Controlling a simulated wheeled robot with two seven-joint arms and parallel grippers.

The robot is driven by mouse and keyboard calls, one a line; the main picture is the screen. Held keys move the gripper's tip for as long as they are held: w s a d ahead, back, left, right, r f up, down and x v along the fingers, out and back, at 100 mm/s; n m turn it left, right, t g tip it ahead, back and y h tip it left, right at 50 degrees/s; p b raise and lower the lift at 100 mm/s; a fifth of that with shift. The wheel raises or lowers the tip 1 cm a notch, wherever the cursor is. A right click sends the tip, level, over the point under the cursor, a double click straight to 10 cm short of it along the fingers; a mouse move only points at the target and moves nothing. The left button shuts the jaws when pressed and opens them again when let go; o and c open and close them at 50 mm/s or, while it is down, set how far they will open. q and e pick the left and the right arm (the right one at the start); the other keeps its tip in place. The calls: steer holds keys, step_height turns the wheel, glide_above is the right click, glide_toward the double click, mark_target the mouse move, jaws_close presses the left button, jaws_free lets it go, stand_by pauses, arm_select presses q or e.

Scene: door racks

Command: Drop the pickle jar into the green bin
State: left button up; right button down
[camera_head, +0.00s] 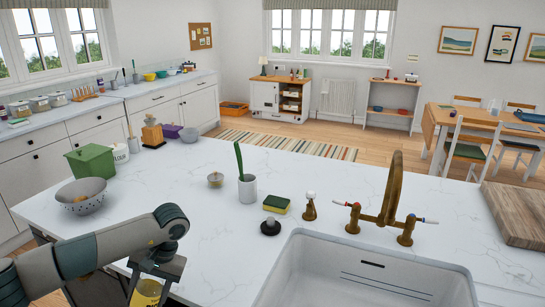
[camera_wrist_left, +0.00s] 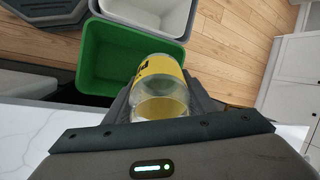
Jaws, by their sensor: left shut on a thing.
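The pickle jar (camera_wrist_left: 162,84) is clear with a yellow label. My left gripper (camera_wrist_left: 160,105) is shut around it. In the head view the jar (camera_head: 147,293) shows at the bottom edge, below my left gripper (camera_head: 154,272), beside the counter's front edge. The open green bin (camera_wrist_left: 105,58) stands on the floor in the left wrist view. The jar overlaps the right part of its opening in that view, and the visible part of the bin looks empty. How far the jar is above the bin I cannot tell. My right gripper is not in view.
A grey-white bin (camera_wrist_left: 150,12) stands against the green bin, and a dark grey container (camera_wrist_left: 45,12) is to its left. The white counter (camera_head: 215,240) bears a colander (camera_head: 82,196), a green box (camera_head: 91,160) and a sink (camera_head: 365,275). Wooden floor (camera_wrist_left: 235,50) is clear at right.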

mark_target(133, 300)
arm_select(q)
steer(key=shift+n, duration=0.3)
steer(key=a, duration=0.1)
steer(key=a+f, duration=0.1)
steer(key=a, duration=0.2)
steer(key=shift+a+f, duration=0.15)
steer(key=shift+f, duration=0.1)
step_height(133, 300, down, 6)
steer(key=b, duration=0.1)
steer(key=shift+b, duration=0.4)
steer(key=o, duration=1.3)
steer(key=shift+c, duration=0.2)
steer(key=shift+r, duration=0.1)
